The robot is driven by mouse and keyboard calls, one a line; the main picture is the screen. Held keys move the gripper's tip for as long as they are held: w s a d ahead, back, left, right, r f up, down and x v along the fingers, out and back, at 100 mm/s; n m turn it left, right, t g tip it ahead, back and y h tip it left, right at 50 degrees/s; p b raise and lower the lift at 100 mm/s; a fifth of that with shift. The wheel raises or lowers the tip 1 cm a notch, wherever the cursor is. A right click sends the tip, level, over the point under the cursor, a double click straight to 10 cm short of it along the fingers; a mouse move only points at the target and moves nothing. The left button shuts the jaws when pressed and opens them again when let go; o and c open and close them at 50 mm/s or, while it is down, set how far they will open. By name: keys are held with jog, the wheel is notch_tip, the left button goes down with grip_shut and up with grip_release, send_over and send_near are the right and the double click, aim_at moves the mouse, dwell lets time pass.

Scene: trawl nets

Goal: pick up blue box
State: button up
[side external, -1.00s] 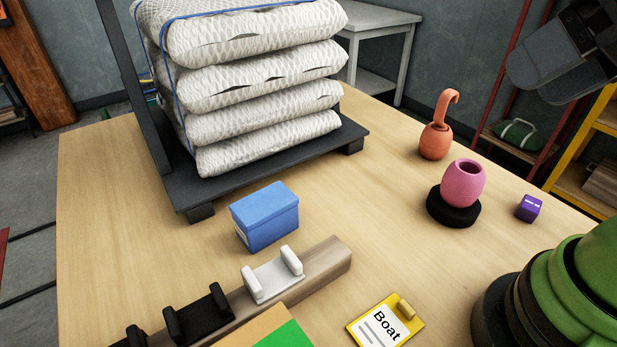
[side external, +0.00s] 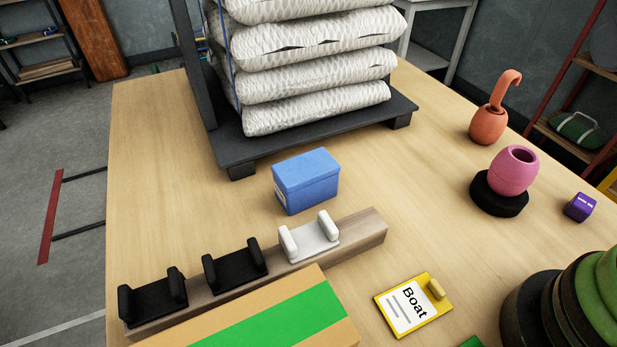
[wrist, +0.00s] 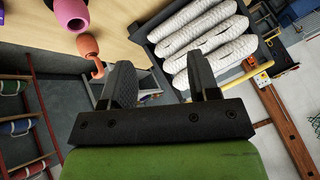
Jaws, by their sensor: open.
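The blue box (side external: 306,181) is a small lidded box with a pale label on its left side. In the side external view it stands upright on the wooden table, between the dark pallet and the hook rail. My gripper (wrist: 162,82) shows in the wrist view, with its two dark fingers apart and nothing between them. The wrist view looks past the fingers at the stacked nets and the room, and the blue box is not seen there. The gripper is out of the side external view, so its distance from the box cannot be told.
White net bales (side external: 318,76) stand on a dark pallet (side external: 300,140) behind the box. A wooden rail (side external: 365,233) with white and black cradles lies in front. A pink pot (side external: 513,172), orange hooked float (side external: 489,124), purple cube (side external: 579,207) and yellow Boat tag (side external: 412,304) are right. Table between is clear.

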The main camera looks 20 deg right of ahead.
jog(key=o, duration=0.6)
jog(key=m+g+y, duration=0.2)
jog(key=m+g, duration=0.6)
jog(key=m, duration=0.5)
send_over(307, 165)
jog(key=d, duration=0.4)
jog(key=f, duration=1.7)
jog(key=shift+a, duration=0.25)
jog(key=x, duration=0.4)
jog(key=shift+w+a+f, duration=0.1)
jog(key=shift+a+f, duration=0.05)
jog(key=shift+f, duration=0.1)
jog(key=shift+y, duration=0.3)
jog(key=shift+x, duration=2.7)
jog(key=shift+w+f, duration=0.2)
jog(key=shift+f, duration=0.1)
